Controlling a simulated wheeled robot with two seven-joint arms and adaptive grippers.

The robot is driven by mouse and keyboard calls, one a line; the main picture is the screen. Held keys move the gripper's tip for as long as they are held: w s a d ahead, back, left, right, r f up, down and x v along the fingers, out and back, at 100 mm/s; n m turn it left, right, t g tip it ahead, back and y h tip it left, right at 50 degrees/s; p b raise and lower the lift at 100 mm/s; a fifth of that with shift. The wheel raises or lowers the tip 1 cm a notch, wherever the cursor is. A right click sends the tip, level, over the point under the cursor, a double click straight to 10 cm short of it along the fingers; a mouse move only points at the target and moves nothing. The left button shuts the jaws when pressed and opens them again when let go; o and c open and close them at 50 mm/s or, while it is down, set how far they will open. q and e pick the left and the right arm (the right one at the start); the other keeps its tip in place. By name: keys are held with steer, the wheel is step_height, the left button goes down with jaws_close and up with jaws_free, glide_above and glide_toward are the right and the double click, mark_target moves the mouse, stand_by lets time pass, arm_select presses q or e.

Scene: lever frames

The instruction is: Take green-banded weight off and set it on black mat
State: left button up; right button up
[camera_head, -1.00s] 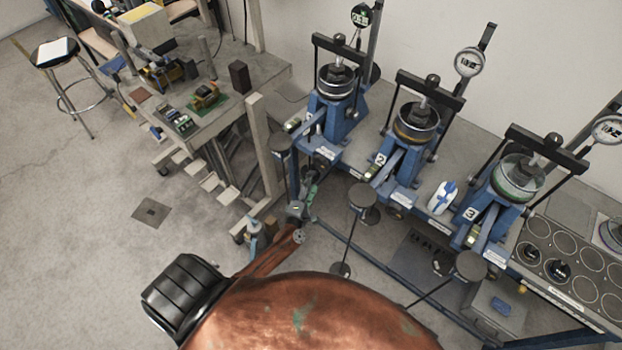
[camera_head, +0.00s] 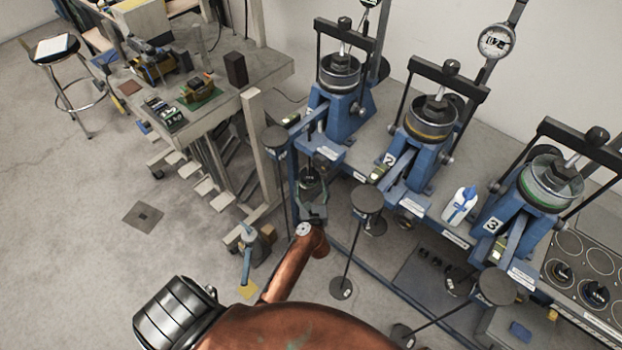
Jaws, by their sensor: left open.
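My left gripper (camera_head: 311,182), at the end of my copper-coloured arm, is open beside the left end of the blue lever-frame bench. It is small and dark here, and its fingers are hard to make out. I cannot pick out a green-banded weight with certainty. A green band shows low on the clear cell (camera_head: 549,184) of frame 3, far to the right of the gripper. A dark flat panel (camera_head: 428,264) lies under the bench; I cannot tell whether it is the black mat. My right gripper is not in view.
Dark round discs on thin rods, one at the middle (camera_head: 367,199) and one at the right (camera_head: 497,286), stand before the bench. A white-and-blue bottle (camera_head: 460,205) stands between frames 2 and 3.

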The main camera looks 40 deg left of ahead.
mark_target(310, 177)
arm_select(q)
steer(key=w+a+f, duration=0.1)
steer(key=w+a+b, duration=0.1)
steer(key=shift+w+a+f, duration=0.15)
steer(key=shift+w+f, duration=0.2)
steer(key=shift+w, duration=0.05)
steer(key=shift+b+x, duration=0.35)
steer(key=shift+x, duration=0.95)
steer(key=shift+c, duration=0.4)
steer(key=shift+f, duration=0.1)
steer(key=c, duration=1.6)
steer(key=shift+o, duration=0.2)
steer(key=shift+w+r, duration=0.1)
steer(key=shift+r, duration=0.15)
